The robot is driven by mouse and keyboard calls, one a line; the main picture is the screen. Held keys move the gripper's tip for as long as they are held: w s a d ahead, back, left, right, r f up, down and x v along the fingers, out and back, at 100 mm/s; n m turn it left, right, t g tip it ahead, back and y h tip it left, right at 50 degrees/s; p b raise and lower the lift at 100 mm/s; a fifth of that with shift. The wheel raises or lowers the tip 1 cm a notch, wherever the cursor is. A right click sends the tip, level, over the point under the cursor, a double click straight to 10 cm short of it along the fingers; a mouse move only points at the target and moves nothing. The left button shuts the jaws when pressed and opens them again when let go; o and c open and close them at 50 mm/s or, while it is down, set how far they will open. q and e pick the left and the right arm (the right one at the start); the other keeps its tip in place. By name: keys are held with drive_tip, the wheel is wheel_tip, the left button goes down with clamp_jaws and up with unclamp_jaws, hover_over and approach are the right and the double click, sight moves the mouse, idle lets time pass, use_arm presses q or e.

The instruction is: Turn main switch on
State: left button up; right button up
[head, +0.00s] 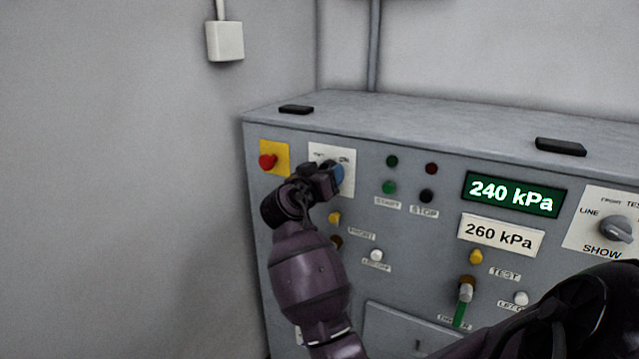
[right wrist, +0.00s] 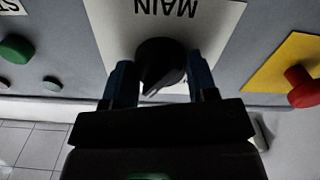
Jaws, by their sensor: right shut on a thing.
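The main switch is a black rotary knob (right wrist: 160,62) on a white plate (right wrist: 225,28) marked MAIN, which appears upside down in the right wrist view. The same plate (head: 347,186) is at the upper left of the grey panel in the head view, where my gripper covers most of the knob. My right gripper (right wrist: 160,80) has its two blue fingers on either side of the knob and is shut on it. In the head view the right gripper (head: 335,175) reaches the plate from the front. A pale pointer mark shows on the knob's edge. My left gripper is not in view.
A red button (head: 267,161) on a yellow plate sits just left of the main switch. Green START (head: 389,187) and black STOP (head: 427,196) buttons are to its right. A SHOW knob (head: 616,229) is far right.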

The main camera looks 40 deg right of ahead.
drive_tip(key=shift+f+m+b, duration=0.2)
drive_tip(key=shift+m+b, duration=0.5)
drive_tip(key=shift+m, duration=0.4)
drive_tip(key=shift+r+m, duration=0.2)
drive_tip(key=shift+m, duration=0.3)
drive_tip(key=o, duration=0.8)
drive_tip(key=shift+o, duration=0.6)
